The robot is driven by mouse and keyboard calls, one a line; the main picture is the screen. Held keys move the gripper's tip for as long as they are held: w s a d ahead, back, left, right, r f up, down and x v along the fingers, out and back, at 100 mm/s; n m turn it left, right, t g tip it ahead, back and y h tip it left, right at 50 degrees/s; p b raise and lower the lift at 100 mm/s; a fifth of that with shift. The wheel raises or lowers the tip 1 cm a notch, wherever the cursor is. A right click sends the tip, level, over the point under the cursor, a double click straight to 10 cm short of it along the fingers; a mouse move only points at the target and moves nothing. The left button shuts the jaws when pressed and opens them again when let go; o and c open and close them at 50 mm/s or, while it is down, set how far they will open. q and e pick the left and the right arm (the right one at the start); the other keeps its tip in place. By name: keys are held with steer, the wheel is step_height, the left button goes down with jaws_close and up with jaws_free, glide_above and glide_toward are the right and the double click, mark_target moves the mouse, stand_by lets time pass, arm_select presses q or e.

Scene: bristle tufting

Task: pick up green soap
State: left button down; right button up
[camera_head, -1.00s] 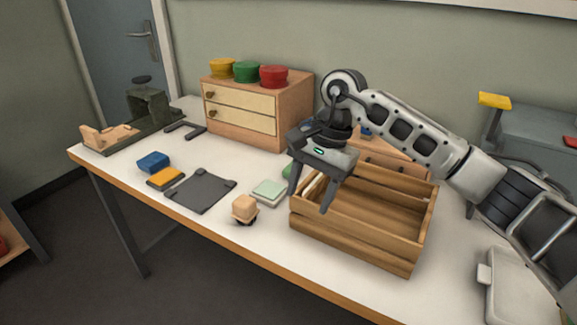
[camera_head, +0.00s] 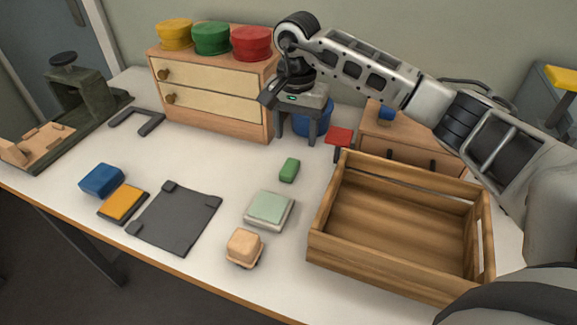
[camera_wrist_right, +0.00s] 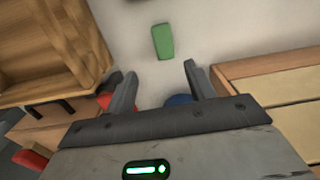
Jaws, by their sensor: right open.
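The green soap (camera_head: 289,169) is a small green block lying on the white table, left of the wooden crate. In the right wrist view the green soap (camera_wrist_right: 163,41) lies beyond the fingertips, roughly centred between them. My right gripper (camera_head: 297,140) is open and empty, behind the soap in the head view, near the drawer box. Its two fingers also show in the right wrist view (camera_wrist_right: 158,75), spread apart and clear of the soap. My left gripper is not in view.
The slatted wooden crate (camera_head: 323,226) stands to the right of the soap. A pale green block (camera_head: 269,209), a peach block (camera_head: 244,246) and a dark plate (camera_head: 176,219) lie in front. A drawer box (camera_head: 214,90) and a blue container (camera_head: 318,118) stand behind.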

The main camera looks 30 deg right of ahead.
mark_target(290, 166)
step_height(290, 166, down, 3)
steer(key=shift+f, duration=0.1)
steer(key=shift+a+f+p, duration=0.15)
steer(key=shift+a+f, duration=0.05)
steer(key=shift+f, duration=0.7)
steer(key=shift+a+f+p, duration=0.2)
steer(key=shift+a+f, duration=0.05)
steer(key=shift+f, duration=0.6)
steer(key=shift+a+f+p, duration=0.15)
steer(key=shift+a+f, duration=0.05)
steer(key=shift+f, duration=0.7)
steer(key=c, duration=1.1)
